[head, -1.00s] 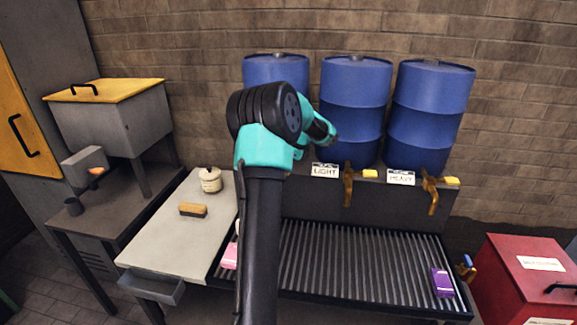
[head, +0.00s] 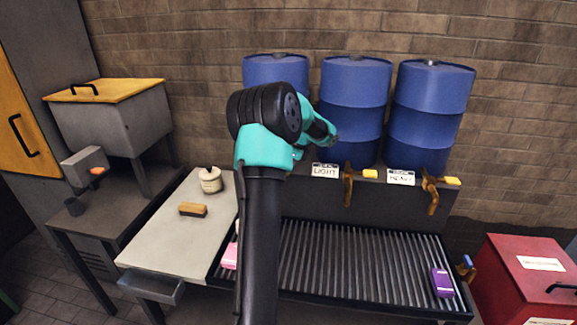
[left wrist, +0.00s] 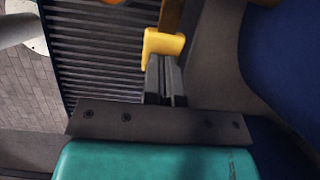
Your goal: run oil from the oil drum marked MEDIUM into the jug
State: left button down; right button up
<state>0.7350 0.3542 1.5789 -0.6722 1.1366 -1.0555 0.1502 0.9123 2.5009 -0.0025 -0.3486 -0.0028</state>
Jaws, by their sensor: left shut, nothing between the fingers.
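Three blue drums stand in a row on the dark stand. The middle drum (head: 354,90) is over a LIGHT card (head: 325,170), and the right drum (head: 430,110) is over a HEAVY card (head: 401,177). My left arm covers much of the left drum (head: 276,68); its card and tap are hidden in the head view. In the left wrist view my left gripper (left wrist: 166,72) is shut and empty, its tips at a yellow tap handle (left wrist: 163,43); whether they touch I cannot tell. I cannot make out the jug. My right gripper is not in view.
A slatted drip tray (head: 340,265) lies below the taps, with a purple box (head: 442,282) at its right and a pink block (head: 229,257) at its left. A pale bench (head: 170,240) holds a jar (head: 210,180) and a brush (head: 193,210). A red chest (head: 500,290) stands right.

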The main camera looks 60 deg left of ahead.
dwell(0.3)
pick_arm(q)
jog(key=shift+r, duration=0.9)
jog(key=s+a+r+v, duration=0.1)
jog(key=s+v, duration=0.1)
jog(key=v, duration=1.1)
jog(key=shift+a+r, duration=0.2)
jog(key=shift+w, duration=0.1)
